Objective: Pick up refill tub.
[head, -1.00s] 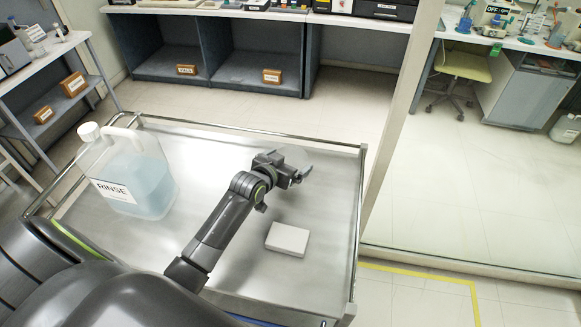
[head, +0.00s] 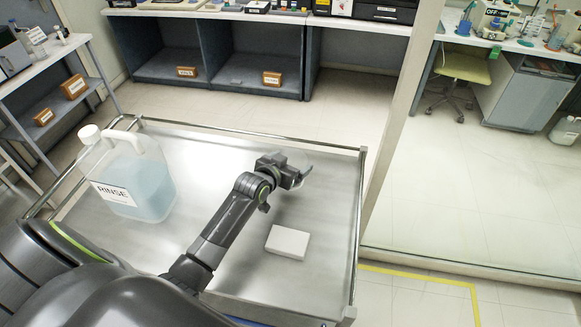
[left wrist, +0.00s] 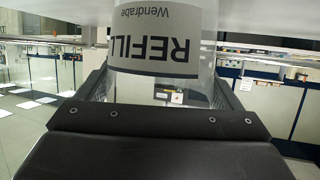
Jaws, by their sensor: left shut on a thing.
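The refill tub (left wrist: 158,75) is a clear container with a white and grey label. The label reads REFILL, upside down in the left wrist view. The tub stands between the two fingers of my left gripper (left wrist: 160,92), which is shut on it. In the head view my left gripper (head: 299,176) is over the right part of the steel cart top. The tub cannot be made out clearly there. My right gripper is not in view.
A large jug (head: 146,190) labelled RINSE stands on the left of the cart (head: 215,160). A small white box (head: 288,242) lies nearer me, below the gripper in the picture. A rail runs around the cart's edge. A glass partition stands to the right.

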